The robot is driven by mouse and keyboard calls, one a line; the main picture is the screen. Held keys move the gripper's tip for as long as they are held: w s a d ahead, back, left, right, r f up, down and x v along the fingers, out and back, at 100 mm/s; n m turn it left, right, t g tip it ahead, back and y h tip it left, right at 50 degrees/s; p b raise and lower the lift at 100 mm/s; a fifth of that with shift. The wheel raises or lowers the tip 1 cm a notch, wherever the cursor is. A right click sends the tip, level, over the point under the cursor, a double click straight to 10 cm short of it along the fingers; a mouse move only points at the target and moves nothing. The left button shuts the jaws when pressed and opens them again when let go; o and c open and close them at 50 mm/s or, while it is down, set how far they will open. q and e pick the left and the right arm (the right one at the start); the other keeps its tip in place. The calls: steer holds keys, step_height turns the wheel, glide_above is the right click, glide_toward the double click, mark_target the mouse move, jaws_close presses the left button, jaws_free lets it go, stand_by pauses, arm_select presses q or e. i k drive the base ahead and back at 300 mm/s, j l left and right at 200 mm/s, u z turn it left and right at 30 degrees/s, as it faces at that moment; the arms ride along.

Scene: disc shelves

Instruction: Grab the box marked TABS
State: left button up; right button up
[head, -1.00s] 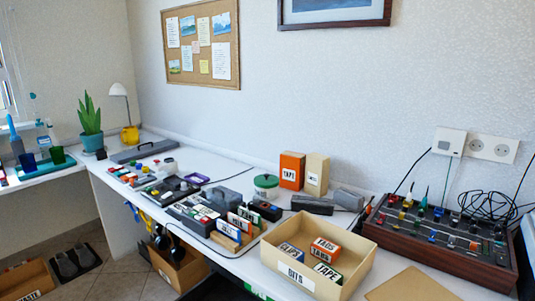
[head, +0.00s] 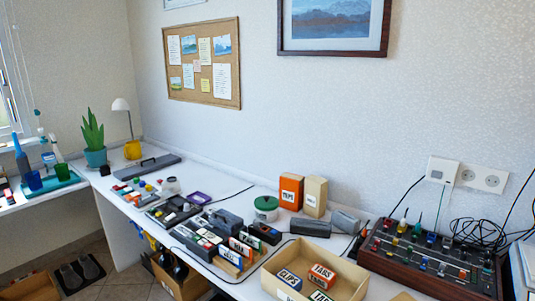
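The box marked TABS (head: 322,274) is orange-red with a white label. It lies inside the open cardboard bin (head: 354,273) at the bottom of the head view. A blue box marked CLIPS (head: 289,279) lies to its left in the same bin. Another labelled box (head: 319,296) lies in front of it, cut by the bottom edge of the picture. Neither of my grippers shows in the head view.
The bin stands on the white desk (head: 240,196). A rack of labelled boxes (head: 238,253) stands to its left. A brown control panel with knobs (head: 430,256) and loose black cables is to its right. Orange (head: 290,191) and tan (head: 315,196) boxes stand behind.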

mark_target(320, 275)
steer(key=j+u, duration=0.55)
steer(key=u, duration=0.2)
steer(key=z, duration=1.3)
